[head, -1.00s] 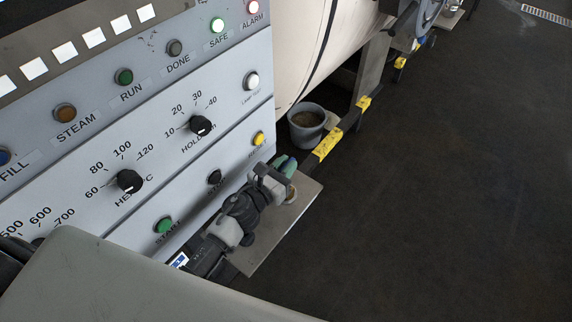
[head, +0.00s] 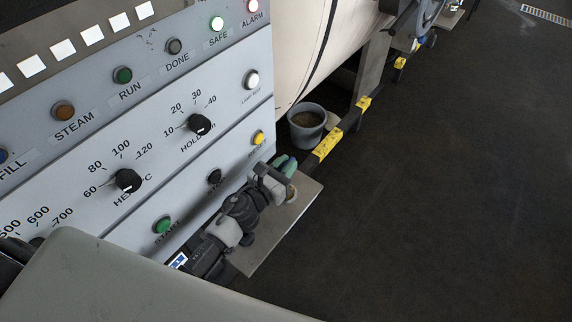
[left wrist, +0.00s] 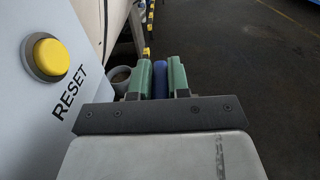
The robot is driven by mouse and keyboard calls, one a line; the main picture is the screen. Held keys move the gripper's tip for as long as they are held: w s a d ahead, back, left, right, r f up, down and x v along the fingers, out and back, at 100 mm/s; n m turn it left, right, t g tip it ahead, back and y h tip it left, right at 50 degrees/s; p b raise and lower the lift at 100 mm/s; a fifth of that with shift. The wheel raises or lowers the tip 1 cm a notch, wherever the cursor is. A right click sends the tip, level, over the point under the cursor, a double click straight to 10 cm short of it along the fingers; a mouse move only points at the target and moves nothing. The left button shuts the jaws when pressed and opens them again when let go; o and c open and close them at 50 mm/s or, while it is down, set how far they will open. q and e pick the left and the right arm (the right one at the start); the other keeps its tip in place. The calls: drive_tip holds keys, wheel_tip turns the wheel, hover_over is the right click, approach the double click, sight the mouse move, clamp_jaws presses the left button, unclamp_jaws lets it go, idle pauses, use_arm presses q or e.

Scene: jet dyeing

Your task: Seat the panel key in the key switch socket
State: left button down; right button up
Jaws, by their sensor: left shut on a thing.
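My left gripper (head: 285,167) is beside the lower right end of the control panel, above a small grey shelf, below the yellow RESET button (head: 258,138). In the left wrist view, its two green fingers (left wrist: 160,78) are shut on a blue piece (left wrist: 160,80), which I take to be the panel key. Only the blue part between the fingers shows; the rest of the key is hidden. I cannot make out the key switch socket in either view. My right gripper is not in view.
The control panel (head: 75,150) carries knobs, lamps and buttons close to the left arm. The grey shelf (head: 268,240) juts out below the gripper. A grey bucket (head: 307,140) stands behind, near a yellow and black rail (head: 328,143). The floor at right is clear.

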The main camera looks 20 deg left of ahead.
use_arm(q)
drive_tip(key=shift+f+b, duration=1.75)
drive_tip(key=shift+b, duration=0.2)
drive_tip(key=c, duration=1)
unclamp_jaws()
drive_tip(key=b+v, duration=0.2)
drive_tip(key=v, duration=0.8)
drive_tip(key=shift+s+a+b, duration=0.15)
drive_tip(key=shift+s+b, duration=0.15)
drive_tip(key=shift+s, duration=0.1)
drive_tip(key=shift+r, duration=0.1)
